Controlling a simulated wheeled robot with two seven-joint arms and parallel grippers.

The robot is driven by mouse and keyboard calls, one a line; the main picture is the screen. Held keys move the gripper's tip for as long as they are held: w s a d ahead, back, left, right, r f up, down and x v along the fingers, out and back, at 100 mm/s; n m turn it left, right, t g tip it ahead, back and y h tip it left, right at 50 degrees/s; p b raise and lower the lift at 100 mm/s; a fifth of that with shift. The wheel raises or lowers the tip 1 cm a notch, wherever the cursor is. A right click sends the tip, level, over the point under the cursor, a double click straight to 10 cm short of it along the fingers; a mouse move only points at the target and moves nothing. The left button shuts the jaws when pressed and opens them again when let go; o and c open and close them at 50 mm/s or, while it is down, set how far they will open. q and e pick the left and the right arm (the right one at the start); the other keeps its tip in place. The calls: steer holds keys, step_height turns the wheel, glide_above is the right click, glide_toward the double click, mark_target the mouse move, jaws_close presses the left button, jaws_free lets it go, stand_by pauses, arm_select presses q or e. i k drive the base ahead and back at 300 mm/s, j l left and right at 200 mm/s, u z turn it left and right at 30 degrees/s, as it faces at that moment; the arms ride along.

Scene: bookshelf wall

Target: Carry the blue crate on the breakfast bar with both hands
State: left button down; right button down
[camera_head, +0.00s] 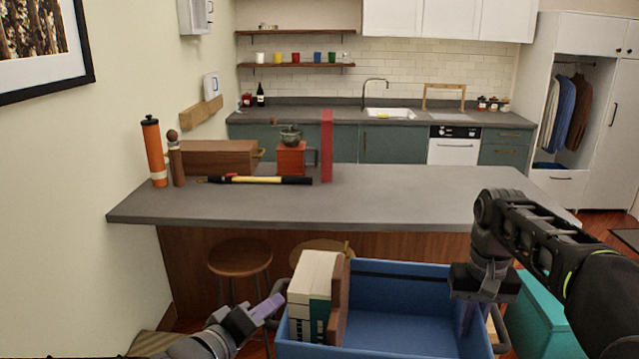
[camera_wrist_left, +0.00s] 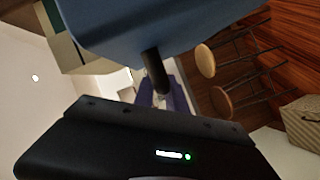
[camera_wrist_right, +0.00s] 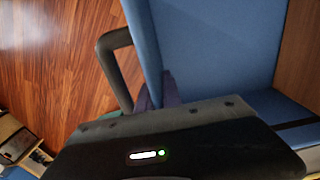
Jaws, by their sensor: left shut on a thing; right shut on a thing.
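The blue crate (camera_head: 400,287) is at the bottom of the head view, in front of the near edge of the breakfast bar (camera_head: 400,200) and apart from its top. It holds white and green book-like items (camera_head: 312,285) and a brown wooden piece (camera_head: 339,300) at its left end. My left gripper (camera_head: 275,303) is shut at the crate's left end, on its dark handle (camera_wrist_left: 154,72). My right gripper (camera_head: 470,312) is shut at the right end, where a dark handle (camera_wrist_right: 115,70) shows in the right wrist view. The crate's underside shows in the left wrist view.
The bar's middle and right are clear. Stools (camera_head: 240,256) stand below; a teal box (camera_head: 540,315) is right.

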mark_target(273, 198)
steer(key=i+l+u, duration=0.1)
steer(key=i+u, duration=0.15)
steer(key=i, duration=0.8)
steer(key=i+j+u, duration=0.1)
steer(key=i+u, duration=0.35)
steer(key=i+l+u, duration=0.15)
steer(key=i+u, duration=0.25)
steer(key=i, duration=0.2)
steer(key=i+l+u, duration=0.1)
steer(key=i+u, duration=0.35)
steer(key=i, duration=0.6)
steer(key=z, duration=1.3)
